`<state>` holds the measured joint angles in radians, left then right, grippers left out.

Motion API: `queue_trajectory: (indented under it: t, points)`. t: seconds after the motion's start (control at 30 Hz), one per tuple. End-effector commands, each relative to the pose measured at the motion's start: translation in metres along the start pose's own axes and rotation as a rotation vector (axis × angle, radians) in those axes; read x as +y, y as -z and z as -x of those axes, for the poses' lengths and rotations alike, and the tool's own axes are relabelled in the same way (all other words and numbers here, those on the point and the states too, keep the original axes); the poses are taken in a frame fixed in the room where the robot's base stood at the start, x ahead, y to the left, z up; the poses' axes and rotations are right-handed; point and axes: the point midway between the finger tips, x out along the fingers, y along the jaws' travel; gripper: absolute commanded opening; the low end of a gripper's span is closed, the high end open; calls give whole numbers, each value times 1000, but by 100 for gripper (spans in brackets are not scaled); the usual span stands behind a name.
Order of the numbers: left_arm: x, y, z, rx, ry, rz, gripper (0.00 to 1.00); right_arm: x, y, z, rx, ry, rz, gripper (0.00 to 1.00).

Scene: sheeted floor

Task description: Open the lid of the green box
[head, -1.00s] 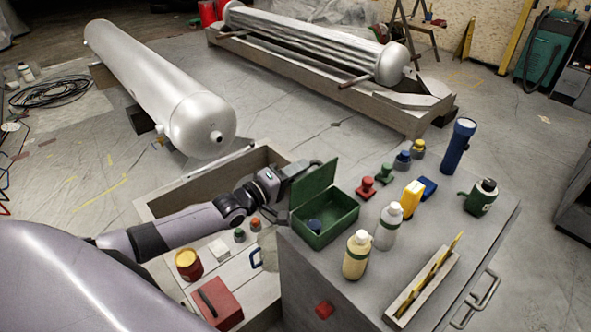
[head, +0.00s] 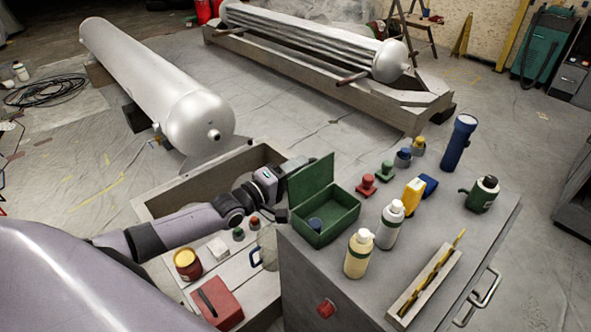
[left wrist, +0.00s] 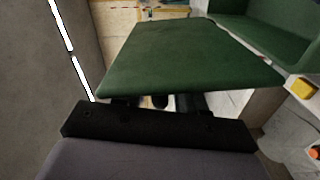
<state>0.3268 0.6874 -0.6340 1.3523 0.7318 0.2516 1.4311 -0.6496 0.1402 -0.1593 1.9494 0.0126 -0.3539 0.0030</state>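The green box (head: 338,222) stands on the left corner of the grey cabinet top. Its lid (head: 311,181) stands raised, roughly upright along the box's left side, and the box is open at the top. A small blue item (head: 315,225) lies inside. My left gripper (head: 293,168) is at the outer, left face of the lid, close against it. In the left wrist view the lid (left wrist: 190,60) fills the middle, just beyond the gripper's dark body. The fingertips are hidden by the lid, so their opening and any contact are unclear. My right gripper is out of view.
Two bottles (head: 389,225) (head: 358,254), red and green stamp-like items (head: 367,185) (head: 386,170), a yellow item (head: 413,195) and a blue flashlight (head: 459,143) stand right of the box. A tray (head: 410,300) lies in front. A wooden crate (head: 160,205) is below my left arm.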

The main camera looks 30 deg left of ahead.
Motion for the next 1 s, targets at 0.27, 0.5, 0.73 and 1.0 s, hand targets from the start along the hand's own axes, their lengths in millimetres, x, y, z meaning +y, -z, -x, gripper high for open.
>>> queue_trajectory:
  t: [0.27,0.5,0.73,1.0]
  points:
    - [1,0,6,0,-2,2,40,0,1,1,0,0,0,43]
    - [0,0,36,0,0,1,40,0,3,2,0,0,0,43]
    - [0,0,61,0,1,1,40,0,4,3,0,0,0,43]
    - [0,0,72,0,-1,0,40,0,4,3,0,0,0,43]
